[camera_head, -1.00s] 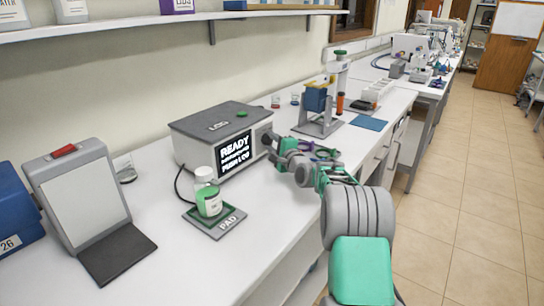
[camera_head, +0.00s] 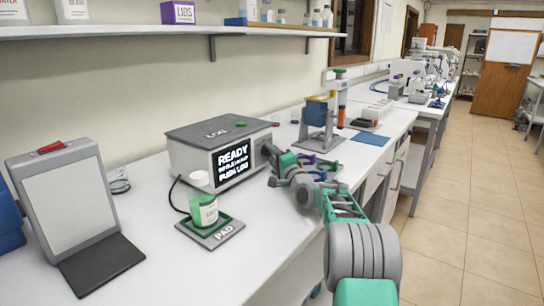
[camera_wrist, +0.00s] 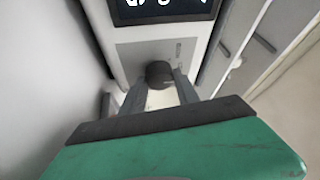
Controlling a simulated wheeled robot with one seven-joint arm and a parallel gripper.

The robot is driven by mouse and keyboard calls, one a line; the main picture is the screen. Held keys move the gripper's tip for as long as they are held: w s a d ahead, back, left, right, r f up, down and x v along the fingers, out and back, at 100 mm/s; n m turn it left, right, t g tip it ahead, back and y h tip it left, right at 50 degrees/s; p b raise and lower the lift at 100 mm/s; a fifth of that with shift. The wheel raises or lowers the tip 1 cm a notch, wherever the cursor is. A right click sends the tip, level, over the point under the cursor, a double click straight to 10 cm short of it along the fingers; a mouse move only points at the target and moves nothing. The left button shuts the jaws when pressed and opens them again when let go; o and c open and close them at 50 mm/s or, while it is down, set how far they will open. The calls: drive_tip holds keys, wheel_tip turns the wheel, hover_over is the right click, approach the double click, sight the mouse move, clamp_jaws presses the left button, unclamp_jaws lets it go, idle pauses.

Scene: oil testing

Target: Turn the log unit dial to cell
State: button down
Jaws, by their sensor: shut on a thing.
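The log unit (camera_head: 203,157) is a grey-white box on the bench with a dark lid. Its black screen (camera_head: 236,160) reads "READY" above smaller lines. My gripper (camera_head: 268,156) is at the right end of the unit's front face. In the wrist view, the dark round dial (camera_wrist: 160,73) sits on the panel below the screen, between the two fingers of my gripper (camera_wrist: 160,88). The gripper is shut on the dial. Small marks show on the panel near the dial, but they are too small to read, so I cannot tell the dial's setting.
A tilted panel (camera_head: 72,200) stands at left. A stand with a blue block (camera_head: 318,112) is beyond my gripper.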

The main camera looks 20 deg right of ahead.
drive_tip(key=c, duration=0.9)
unclamp_jaws()
drive_tip(key=shift+s, duration=0.1)
drive_tip(key=s, duration=0.4)
drive_tip(key=s+d+f, duration=0.1)
drive_tip(key=s, duration=0.2)
drive_tip(key=shift+s, duration=0.1)
